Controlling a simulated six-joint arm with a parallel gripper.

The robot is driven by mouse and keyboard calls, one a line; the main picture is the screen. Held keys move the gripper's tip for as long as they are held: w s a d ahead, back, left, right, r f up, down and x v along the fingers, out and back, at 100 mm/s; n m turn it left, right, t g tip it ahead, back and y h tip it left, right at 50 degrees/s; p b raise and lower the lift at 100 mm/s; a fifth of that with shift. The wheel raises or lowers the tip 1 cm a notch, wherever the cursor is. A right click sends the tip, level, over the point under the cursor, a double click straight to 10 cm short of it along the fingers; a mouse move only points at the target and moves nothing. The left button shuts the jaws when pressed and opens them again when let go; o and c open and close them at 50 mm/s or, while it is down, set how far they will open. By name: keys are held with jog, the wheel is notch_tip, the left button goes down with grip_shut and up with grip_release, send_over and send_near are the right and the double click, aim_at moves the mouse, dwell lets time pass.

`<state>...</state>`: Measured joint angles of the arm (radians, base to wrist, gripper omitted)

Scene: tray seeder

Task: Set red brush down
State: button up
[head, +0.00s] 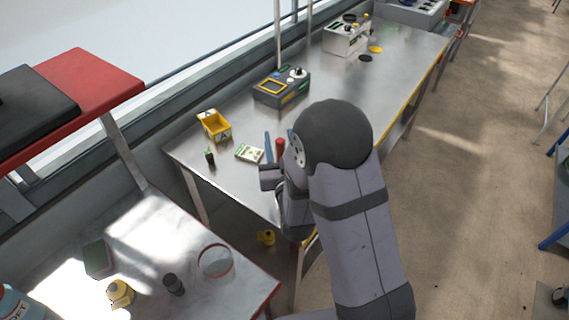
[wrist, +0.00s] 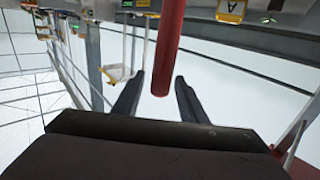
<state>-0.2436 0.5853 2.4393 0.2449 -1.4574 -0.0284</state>
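The red brush (head: 280,147) shows as a red upright cylinder at the near end of the metal bench (head: 330,115). In the wrist view the red handle (wrist: 168,45) runs from the top edge down between my two dark fingers. My gripper (wrist: 158,85) is open, with a visible gap on each side of the handle. In the head view my gripper (head: 274,150) is at the brush, partly hidden by my arm. The brush's other end is out of sight, and I cannot tell whether it touches the bench.
A yellow bin (head: 214,126), a small dark pot (head: 210,158) and a pale packet (head: 249,153) stand left of the brush. A grey control box (head: 282,88) and a white machine (head: 346,38) are farther along. Bare bench lies between them. A lower table (head: 145,245) holds several containers.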

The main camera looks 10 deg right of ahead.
aim_at(281, 145)
jog(key=s, duration=0.3)
jog(key=shift+r, duration=0.2)
jog(key=p, duration=0.3)
jog(key=shift+s, duration=0.35)
jog(key=s+p, duration=0.2)
jog(key=p, duration=0.3)
jog(key=shift+s, duration=0.1)
jog(key=shift+s+f+p, duration=0.2)
jog(key=shift+s+p, duration=0.5)
jog(key=shift+s, duration=0.8)
notch_tip(281, 145, down, 5)
jog(key=w+d+m+g, duration=0.1)
jog(key=d+g, duration=0.1)
jog(key=g, duration=0.5)
jog(key=s+d+r+g, duration=0.2)
jog(key=s+g, duration=0.3)
jog(key=s, duration=0.5)
jog(key=s+d+r+n+g, duration=0.1)
jog(key=s+d+r+g, duration=0.1)
jog(key=s+g, duration=0.4)
jog(key=s+r, duration=0.1)
jog(key=s, duration=0.3)
jog(key=shift+s+d+r, duration=0.15)
jog(key=shift+s+d, duration=0.1)
jog(key=shift+s, duration=0.1)
